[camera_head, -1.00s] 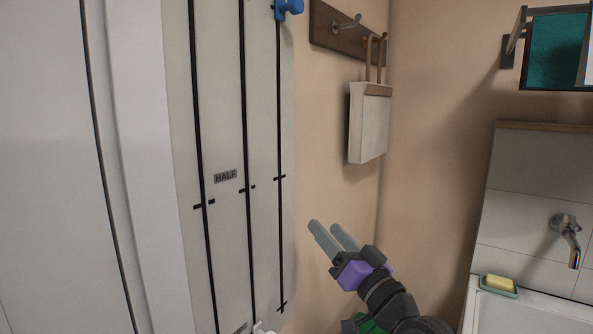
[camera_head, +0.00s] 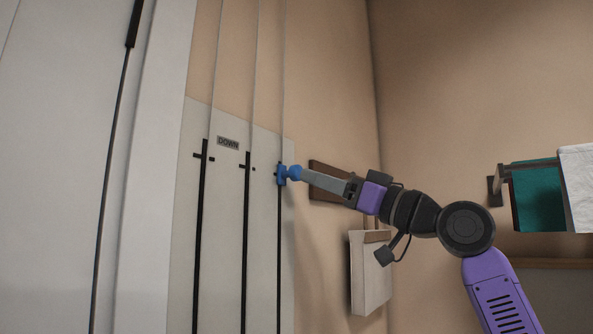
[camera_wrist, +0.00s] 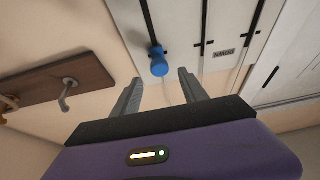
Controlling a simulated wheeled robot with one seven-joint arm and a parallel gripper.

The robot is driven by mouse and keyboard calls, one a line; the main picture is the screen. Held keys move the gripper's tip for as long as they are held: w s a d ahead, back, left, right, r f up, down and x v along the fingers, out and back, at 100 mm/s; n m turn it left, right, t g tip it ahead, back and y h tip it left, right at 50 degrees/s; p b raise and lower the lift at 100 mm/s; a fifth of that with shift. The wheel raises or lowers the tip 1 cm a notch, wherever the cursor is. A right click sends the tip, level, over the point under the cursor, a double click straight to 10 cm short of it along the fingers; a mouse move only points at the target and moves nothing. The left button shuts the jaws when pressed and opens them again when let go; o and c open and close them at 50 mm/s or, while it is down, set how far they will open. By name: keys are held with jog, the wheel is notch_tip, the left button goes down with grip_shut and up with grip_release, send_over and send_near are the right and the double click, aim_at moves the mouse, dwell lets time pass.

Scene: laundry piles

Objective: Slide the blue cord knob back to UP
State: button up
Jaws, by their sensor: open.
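The blue cord knob (camera_head: 283,175) sits at the top end of the rightmost black slot on the pale board (camera_head: 225,220), level with the top tick marks. A DOWN label (camera_head: 228,143) is on the board at that height, to the left. My gripper (camera_head: 305,177) comes in from the right, its fingers pointing at the knob with the tips close to it. In the wrist view the knob (camera_wrist: 159,62) shows between and just beyond the two spread, empty fingertips (camera_wrist: 159,77). I cannot tell whether they touch it. The lower slot ends are out of view.
A wooden hook rail (camera_head: 325,183) is on the wall behind my fingers, and its hook (camera_wrist: 68,93) shows in the wrist view. A pale hanging bag (camera_head: 370,275) is below my wrist. A teal towel (camera_head: 538,197) hangs at the right. Two other slots run left of the knob's.

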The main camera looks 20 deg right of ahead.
aim_at(296, 172)
jog(key=shift+p+x, duration=1.1)
jog(key=shift+x, duration=2.35)
jog(key=shift+c, duration=0.2)
grip_shut()
jog(key=shift+f, duration=0.1)
